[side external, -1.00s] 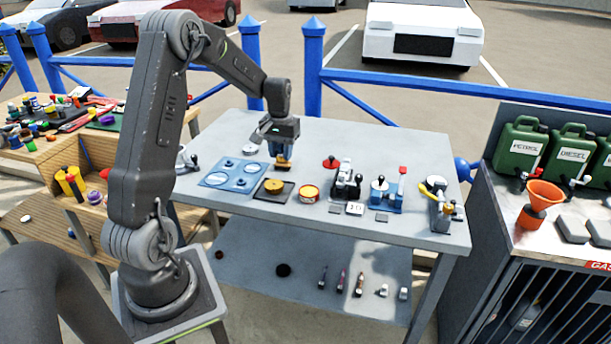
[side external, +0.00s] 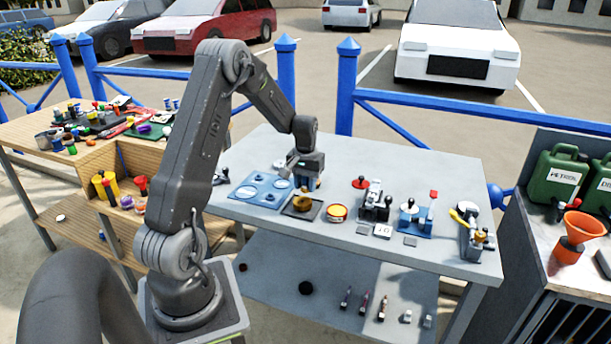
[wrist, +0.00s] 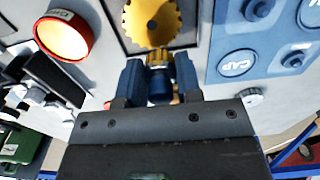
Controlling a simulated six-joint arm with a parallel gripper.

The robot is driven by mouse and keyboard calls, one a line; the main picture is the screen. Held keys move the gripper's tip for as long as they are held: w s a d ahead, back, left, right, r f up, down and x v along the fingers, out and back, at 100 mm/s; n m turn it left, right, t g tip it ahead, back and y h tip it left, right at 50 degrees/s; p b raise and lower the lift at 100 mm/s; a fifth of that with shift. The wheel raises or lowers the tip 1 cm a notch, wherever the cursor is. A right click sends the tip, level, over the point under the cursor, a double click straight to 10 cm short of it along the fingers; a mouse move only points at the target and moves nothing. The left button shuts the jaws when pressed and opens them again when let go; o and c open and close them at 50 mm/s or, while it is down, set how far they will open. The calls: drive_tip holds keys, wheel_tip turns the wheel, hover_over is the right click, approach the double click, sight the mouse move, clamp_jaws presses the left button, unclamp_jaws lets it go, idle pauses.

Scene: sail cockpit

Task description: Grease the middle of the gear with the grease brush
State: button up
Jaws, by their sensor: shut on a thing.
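The yellow gear (side external: 302,203) lies on a dark square plate (side external: 289,212) on the grey table; its toothed rim and small dark centre show at the top of the wrist view (wrist: 152,20). My gripper (side external: 304,184) is just beyond the gear, pointing down. In the wrist view, my gripper (wrist: 159,85) is shut on the grease brush (wrist: 158,62), seen as a dark blue and brass-yellow piece between the fingers. The brush tip appears beside the gear's edge; I cannot tell whether it touches. A round red tin with a pale yellow top (side external: 337,212) sits right of the gear.
A blue panel with round caps (side external: 262,190) lies left of the gear. Right of the tin stand lever fixtures (side external: 375,205), a blue device with a red lever (side external: 413,218) and a clamp-like fixture (side external: 477,235). The table front near the gear is mostly clear.

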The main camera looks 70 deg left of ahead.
drive_tip(key=shift+f, duration=0.65)
drive_tip(key=shift+s+d+f, duration=0.15)
drive_tip(key=shift+s+d, duration=0.05)
drive_tip(key=shift+c, duration=0.3)
drive_tip(key=shift+s+d, duration=1.9)
drive_tip(key=shift+d, duration=0.1)
drive_tip(key=shift+w+a+f, duration=0.1)
drive_tip(key=shift+w+a, duration=1.95)
drive_tip(key=shift+a, duration=0.1)
drive_tip(key=shift+s+d, duration=2)
drive_tip(key=shift+d, duration=0.1)
drive_tip(key=shift+w+a, duration=2)
drive_tip(key=shift+a, duration=0.05)
drive_tip(key=shift+w+a+r, duration=0.1)
drive_tip(key=shift+r, duration=4)
